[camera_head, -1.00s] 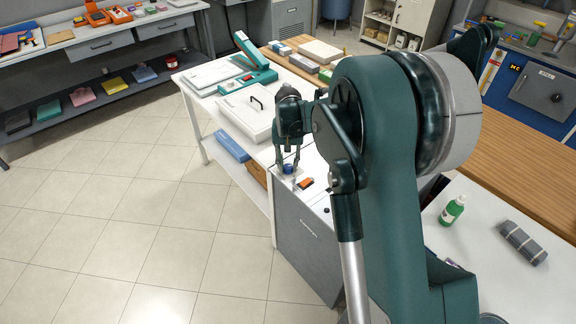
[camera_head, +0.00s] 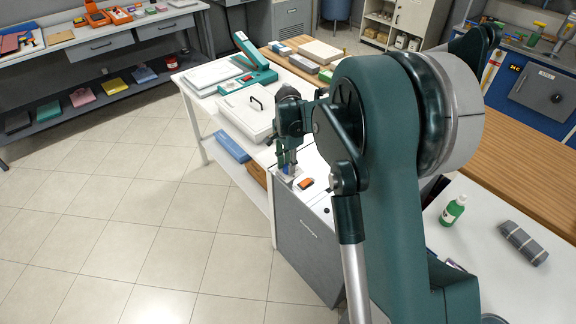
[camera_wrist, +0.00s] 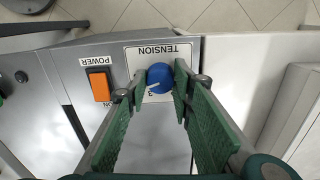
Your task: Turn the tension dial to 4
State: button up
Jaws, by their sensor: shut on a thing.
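The blue tension dial (camera_wrist: 160,78) sits on a white plate (camera_wrist: 188,52) lettered TENSION, which reads upside down in the wrist view. A white mark on the dial points to the lower left. A digit 3 shows just below the dial, and other digits are hidden or unreadable. My gripper (camera_wrist: 159,80) is shut on the dial, with one green-padded finger on each side. In the head view my gripper (camera_head: 288,169) reaches down to the grey machine's top, and the dial is mostly hidden by the fingers.
An orange power switch (camera_wrist: 99,85) is beside the dial plate, close to the left finger. It also shows in the head view (camera_head: 306,183). A white lidded box (camera_head: 243,113) and a teal press (camera_head: 252,70) stand behind on the table.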

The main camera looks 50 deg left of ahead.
jog(key=shift+m, duration=1.1)
jog(key=o, duration=0.9)
jog(key=shift+r, duration=0.15)
notch_tip(320, 180, up, 12)
jog(key=shift+f, duration=0.1)
